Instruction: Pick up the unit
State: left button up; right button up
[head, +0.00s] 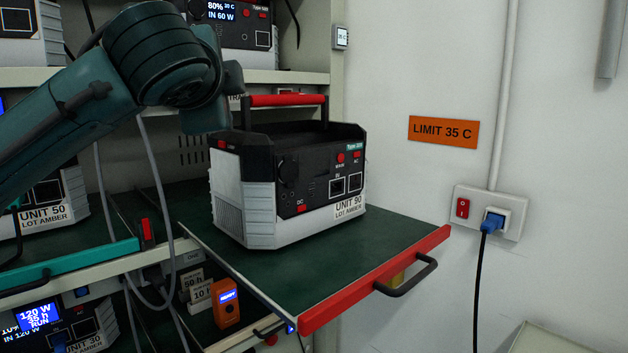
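The unit labelled UNIT 90 (240,195) is a black and light-grey box. It stands upright on a pulled-out shelf (400,235) with a green top and red front edge. Its carrying handle with a red grip (288,100) rises above its top. My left arm comes in from the left, and my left gripper (218,105) is at the left end of the handle, above the unit's back left corner. The wrist and dark gripper body cover the fingertips, so I cannot tell whether they touch the handle or how far apart they are. My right gripper is not in view.
Rack shelves at the left hold other units, one labelled UNIT 50 (45,195). A grey cable (157,190) hangs beside the pulled-out shelf. An orange device (226,303) sits below it. A wall socket with a blue plug (493,220) is at the right.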

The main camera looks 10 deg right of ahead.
aim_at(273, 186)
jog(key=i+l, duration=0.35)
jog(key=l, duration=0.15)
jog(key=i+j, duration=0.2)
jog(key=i, duration=0.3)
jog(key=l+z, duration=0.05)
